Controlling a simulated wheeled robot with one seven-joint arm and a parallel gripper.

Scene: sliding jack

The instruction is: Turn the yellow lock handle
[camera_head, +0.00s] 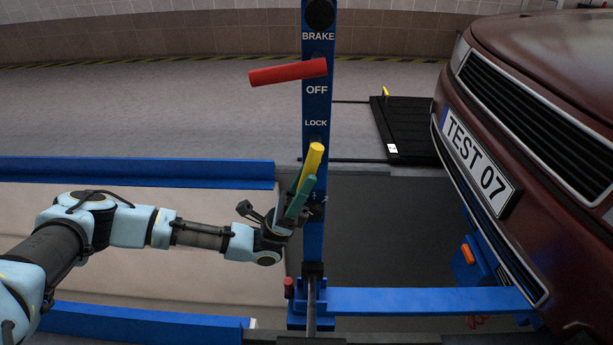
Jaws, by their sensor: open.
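The yellow lock handle (312,160) is on the blue post (316,95), just below the LOCK label. It is tilted, its upper end leaning slightly right, and its lower part is partly hidden by my gripper. My gripper (301,196) reaches in from the left at the handle's lower end. One green finger overlaps the base of the handle in the picture. The jaws are open. I cannot tell whether a finger touches the handle.
A red handle (288,72) sticks out left from the post, between the BRAKE and OFF labels. A dark red car (560,75) stands at the right. A blue beam (430,300) runs right from the post's foot. Blue rails (140,171) lie at the left.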

